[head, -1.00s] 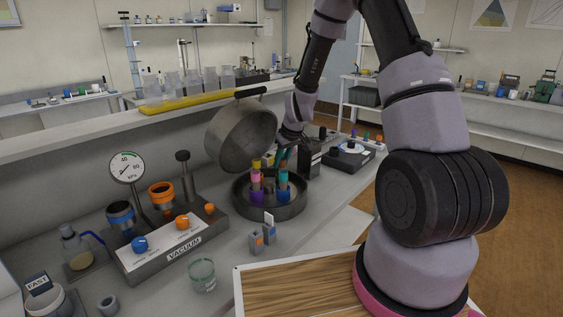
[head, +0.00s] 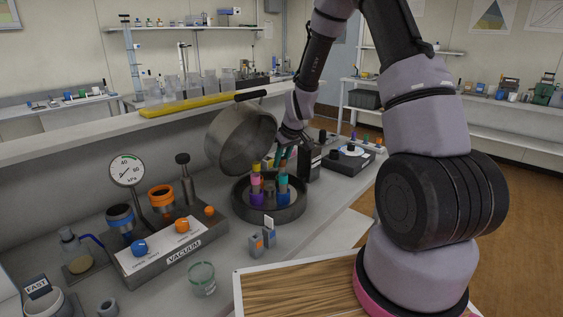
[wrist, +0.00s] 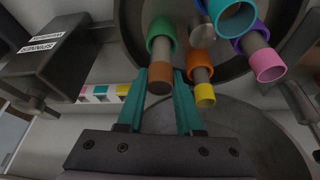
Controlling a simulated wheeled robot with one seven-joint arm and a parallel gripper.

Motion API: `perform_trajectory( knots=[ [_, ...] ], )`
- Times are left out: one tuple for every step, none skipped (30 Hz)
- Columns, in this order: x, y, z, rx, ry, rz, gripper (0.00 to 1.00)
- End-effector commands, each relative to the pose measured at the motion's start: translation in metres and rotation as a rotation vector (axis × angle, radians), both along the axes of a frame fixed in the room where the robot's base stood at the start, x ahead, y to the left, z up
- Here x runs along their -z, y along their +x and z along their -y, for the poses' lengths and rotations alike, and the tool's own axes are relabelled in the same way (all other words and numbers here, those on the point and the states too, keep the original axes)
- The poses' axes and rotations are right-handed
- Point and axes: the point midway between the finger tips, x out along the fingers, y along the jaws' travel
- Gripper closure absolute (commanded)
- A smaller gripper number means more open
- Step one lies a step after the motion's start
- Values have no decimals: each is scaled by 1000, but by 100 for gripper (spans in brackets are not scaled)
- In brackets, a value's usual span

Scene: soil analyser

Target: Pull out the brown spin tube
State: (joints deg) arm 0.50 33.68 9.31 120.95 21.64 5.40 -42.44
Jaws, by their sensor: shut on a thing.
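The brown spin tube (wrist: 160,78) shows in the wrist view with a brown end and a green collar. My gripper (wrist: 161,71) has its teal fingers shut on the brown end, one on each side. The tube's lower part is hidden, so I cannot tell how deep it sits. In the head view my gripper (head: 282,156) is over the far side of the round dark spinner bowl (head: 270,216). A yellow-ended tube (wrist: 205,94) with an orange collar stands close beside the right finger. A pink-ended tube (wrist: 268,65) with a purple collar is farther right.
The spinner's metal lid (head: 236,145) stands open at the bowl's left. The vacuum unit (head: 172,245) with its gauge is at left. A control box (head: 347,156) is at right.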

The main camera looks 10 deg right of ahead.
Motion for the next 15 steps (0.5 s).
perform_trajectory(
  knots=[
    [-3, 1, 0, -1, 0, 2, 100],
    [-5, 1, 0, -1, 0, 2, 100],
    [-7, 0, 0, -1, 0, 2, 100],
    [-8, 0, 0, -1, 0, 2, 100],
    [-10, 1, 0, -1, 0, 2, 100],
    [-12, 1, -1, -1, 0, 2, 100],
    [-13, 0, -1, -1, 0, 2, 100],
    [-15, 0, -1, -1, 0, 2, 100],
    [-17, 0, 0, -1, 0, 2, 100],
    [-18, 0, 0, -1, 0, 2, 100],
    [-20, 0, 0, -1, 0, 2, 100],
    [-22, 0, 0, -1, 0, 2, 100],
    [-23, 0, 0, -1, 0, 2, 100],
    [-25, 0, 0, -1, 0, 2, 100],
    [-27, 0, 0, 0, 0, 1, 100]
  ],
)
